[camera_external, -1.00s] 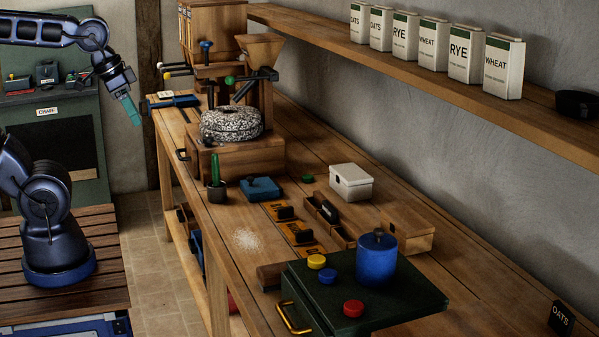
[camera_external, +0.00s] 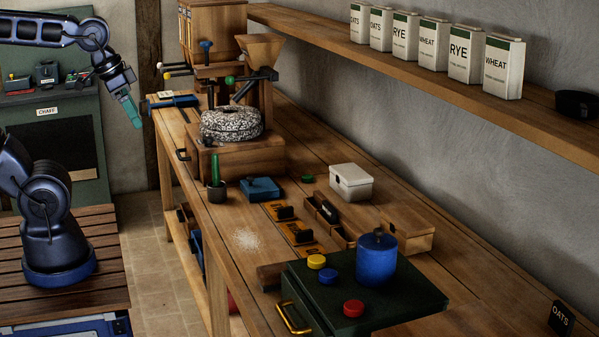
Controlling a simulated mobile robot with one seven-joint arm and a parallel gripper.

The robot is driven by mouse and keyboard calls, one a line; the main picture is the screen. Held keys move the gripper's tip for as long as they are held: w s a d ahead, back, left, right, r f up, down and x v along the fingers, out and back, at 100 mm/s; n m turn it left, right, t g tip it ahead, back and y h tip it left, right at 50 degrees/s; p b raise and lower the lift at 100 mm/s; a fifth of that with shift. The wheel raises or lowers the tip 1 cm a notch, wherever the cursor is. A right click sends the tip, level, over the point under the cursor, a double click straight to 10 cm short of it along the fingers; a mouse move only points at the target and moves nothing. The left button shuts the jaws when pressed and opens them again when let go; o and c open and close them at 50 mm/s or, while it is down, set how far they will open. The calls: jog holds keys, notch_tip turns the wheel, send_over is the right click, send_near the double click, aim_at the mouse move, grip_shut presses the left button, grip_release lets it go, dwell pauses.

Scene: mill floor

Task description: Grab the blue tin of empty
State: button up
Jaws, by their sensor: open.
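The blue tin (camera_external: 376,262) is a round canister with a dark lid and small knob. It stands upright on the dark green panel (camera_external: 415,297) at the front end of the bench, beside yellow, blue and red buttons. No lettering is readable on it. My gripper (camera_external: 134,115), with green fingers, hangs in the air at the upper left, left of the bench and far from the tin. It is open, with nothing seen between its fingers.
A stone mill (camera_external: 231,124) with a wooden hopper stands on the bench (camera_external: 345,225). A white box (camera_external: 351,182), a wooden box (camera_external: 408,229) and small trays lie behind the tin. A shelf (camera_external: 400,66) with white canisters runs above. Spilled flour (camera_external: 247,240) lies left of the tin.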

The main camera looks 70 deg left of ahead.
jog(key=w+d+r+m, duration=0.15)
jog(key=w+d, duration=0.35)
jog(key=w, duration=0.6)
jog(key=m+h, duration=0.5)
jog(key=m, duration=0.3)
send_near(373, 240)
jog(key=f, duration=0.2)
jog(key=shift+n, duration=0.25)
jog(key=x, duration=0.5)
jog(key=shift+w+d+r, duration=0.1)
jog(key=shift+w+d, duration=0.15)
jog(key=shift+w, duration=0.1)
jog(key=shift+x, duration=2.6)
jog(key=shift+d+r, duration=0.1)
jog(key=shift+d, duration=0.05)
jog(key=c, duration=1.1)
jog(key=shift+r, duration=0.1)
